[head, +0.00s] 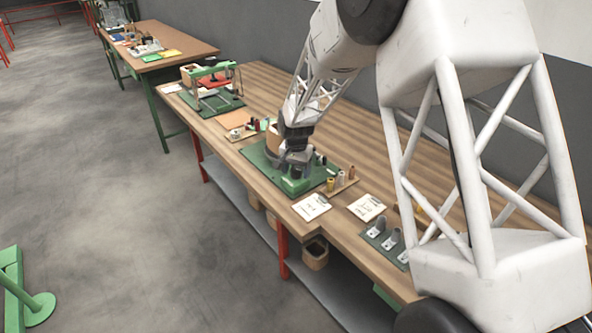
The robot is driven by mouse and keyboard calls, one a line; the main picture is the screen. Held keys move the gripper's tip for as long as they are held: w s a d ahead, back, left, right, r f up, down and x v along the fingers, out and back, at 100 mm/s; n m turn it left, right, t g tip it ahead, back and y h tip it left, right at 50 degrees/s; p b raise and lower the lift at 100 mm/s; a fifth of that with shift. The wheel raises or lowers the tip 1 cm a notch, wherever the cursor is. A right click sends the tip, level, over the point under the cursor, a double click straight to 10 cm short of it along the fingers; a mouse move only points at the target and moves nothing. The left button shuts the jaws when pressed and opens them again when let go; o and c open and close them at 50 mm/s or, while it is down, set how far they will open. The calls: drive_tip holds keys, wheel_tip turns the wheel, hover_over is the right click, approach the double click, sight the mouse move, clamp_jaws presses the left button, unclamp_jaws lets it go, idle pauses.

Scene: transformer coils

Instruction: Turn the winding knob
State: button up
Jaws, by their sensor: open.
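My gripper (297,150) is dark and hangs at the end of the white arm, pointing down over a green base plate (262,162) on the wooden workbench. It is open. Small grey and green parts (297,180) stand on the plate just below and in front of the gripper, too small to tell apart. I cannot pick out the winding knob for certain; the gripper may hide it. I cannot tell whether the fingers touch anything.
A tray of small cylinders (342,181) stands right of the plate. White note cards (312,206) lie near the front edge. A green-topped frame (212,85) stands farther back. Another table (185,40) is beyond. Grey brackets (376,226) sit at the near right.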

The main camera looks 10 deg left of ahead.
sight(296, 169)
drive_tip(key=shift+r, duration=3.9)
